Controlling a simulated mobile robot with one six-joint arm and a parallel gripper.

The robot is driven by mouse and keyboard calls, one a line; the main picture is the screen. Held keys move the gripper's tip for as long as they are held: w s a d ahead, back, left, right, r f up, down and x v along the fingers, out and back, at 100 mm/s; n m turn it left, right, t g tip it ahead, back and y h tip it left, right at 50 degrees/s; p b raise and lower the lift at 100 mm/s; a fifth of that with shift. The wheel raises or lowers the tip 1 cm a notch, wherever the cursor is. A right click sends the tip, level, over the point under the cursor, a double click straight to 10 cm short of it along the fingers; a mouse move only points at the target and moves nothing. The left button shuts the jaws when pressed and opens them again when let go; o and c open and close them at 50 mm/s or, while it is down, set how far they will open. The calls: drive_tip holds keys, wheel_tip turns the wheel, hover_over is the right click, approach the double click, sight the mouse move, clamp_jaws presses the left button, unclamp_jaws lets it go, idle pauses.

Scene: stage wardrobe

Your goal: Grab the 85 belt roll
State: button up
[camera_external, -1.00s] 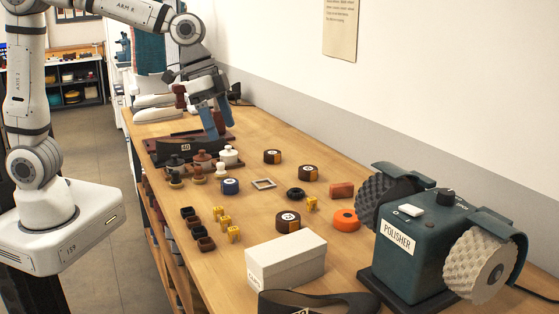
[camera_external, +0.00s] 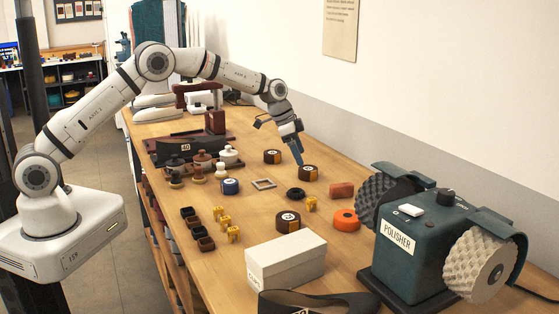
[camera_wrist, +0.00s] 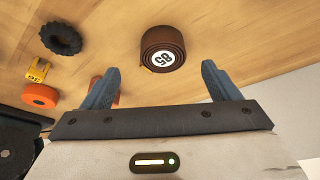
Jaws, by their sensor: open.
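The 85 belt roll is a dark brown coil with a white label reading 85. In the wrist view the 85 belt roll (camera_wrist: 163,48) lies ahead of my fingertips, roughly centred between them. In the external view it appears to be the brown roll (camera_external: 308,173) just right of and below my fingers; its label is too small to read there. My gripper (camera_external: 298,158) is open, empty and tilted down above the bench. Both blue fingers of my gripper (camera_wrist: 160,68) show in the wrist view, apart from the roll.
Two similar rolls lie nearby, one behind (camera_external: 272,157) and one in front (camera_external: 288,222). A black ring (camera_external: 295,194), yellow block (camera_external: 311,204), reddish block (camera_external: 341,191) and orange roll (camera_external: 345,220) are close. The polisher (camera_external: 410,250) stands front right, with the wall behind.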

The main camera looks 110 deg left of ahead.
sight(305, 168)
drive_tip(key=p+x, duration=0.2)
drive_tip(key=x, duration=0.4)
drive_tip(key=shift+a+f, duration=0.15)
drive_tip(key=shift+f, duration=0.1)
drive_tip(key=shift+c, duration=0.5)
drive_tip(key=c, duration=1)
